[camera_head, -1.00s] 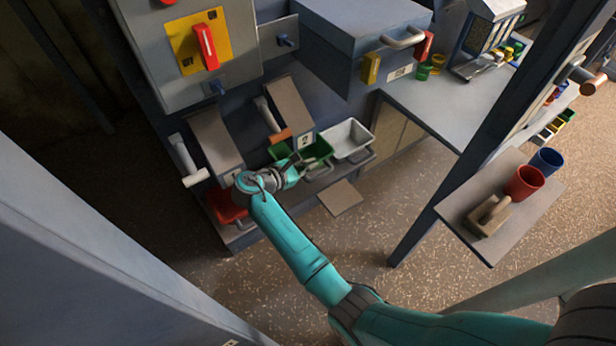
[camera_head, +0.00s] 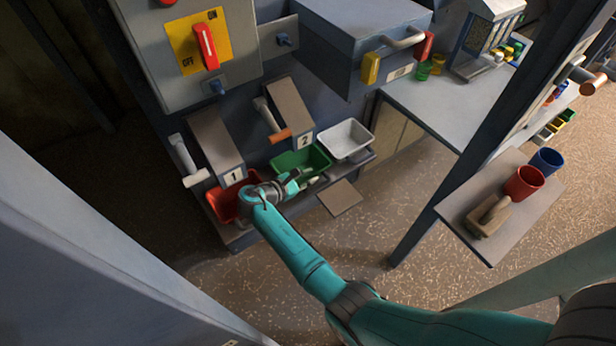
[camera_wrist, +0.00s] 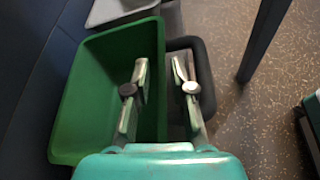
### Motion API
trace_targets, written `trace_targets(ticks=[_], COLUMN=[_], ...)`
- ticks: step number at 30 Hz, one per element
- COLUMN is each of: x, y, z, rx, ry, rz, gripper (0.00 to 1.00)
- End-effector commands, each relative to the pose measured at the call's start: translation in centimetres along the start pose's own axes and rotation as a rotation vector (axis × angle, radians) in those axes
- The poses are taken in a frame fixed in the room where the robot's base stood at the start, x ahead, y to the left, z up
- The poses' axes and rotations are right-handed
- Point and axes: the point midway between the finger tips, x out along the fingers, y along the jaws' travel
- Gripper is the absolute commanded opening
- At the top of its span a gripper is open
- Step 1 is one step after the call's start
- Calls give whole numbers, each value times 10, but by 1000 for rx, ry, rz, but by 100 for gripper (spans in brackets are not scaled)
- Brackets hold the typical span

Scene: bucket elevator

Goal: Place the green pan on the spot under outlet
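The green pan (camera_head: 301,160) sits on the low shelf under the outlet marked 2 (camera_head: 290,108). In the wrist view the green pan (camera_wrist: 105,85) fills the left half, and it looks empty. A dark loop handle (camera_wrist: 203,65) projects from its front side. My gripper (camera_head: 300,180) is at the front edge of the pan. In the wrist view my gripper (camera_wrist: 160,72) is open, with one finger over the pan's inside and the other outside near the handle. I cannot tell whether either finger touches the pan.
A red pan (camera_head: 224,201) stands under the outlet marked 1 (camera_head: 218,146), left of the gripper. A pale grey pan (camera_head: 346,139) stands right of the green one. A small flat plate (camera_head: 340,197) juts out in front. A post (camera_head: 440,175) rises to the right.

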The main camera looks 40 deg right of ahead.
Motion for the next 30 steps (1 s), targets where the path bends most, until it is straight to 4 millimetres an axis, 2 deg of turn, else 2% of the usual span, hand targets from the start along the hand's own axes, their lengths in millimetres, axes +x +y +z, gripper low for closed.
trace_targets(ticks=[8, 13, 17, 24, 30], x=[0, -10, -30, -79, -108], y=[0, 0, 0, 0, 0], z=[0, 0, 0, 0, 0], rx=[0, -1, 0, 0, 0], ry=[0, 0, 1, 1, 1], rz=[0, 1, 3, 3, 2], gripper=[31, 31, 31, 31, 31])
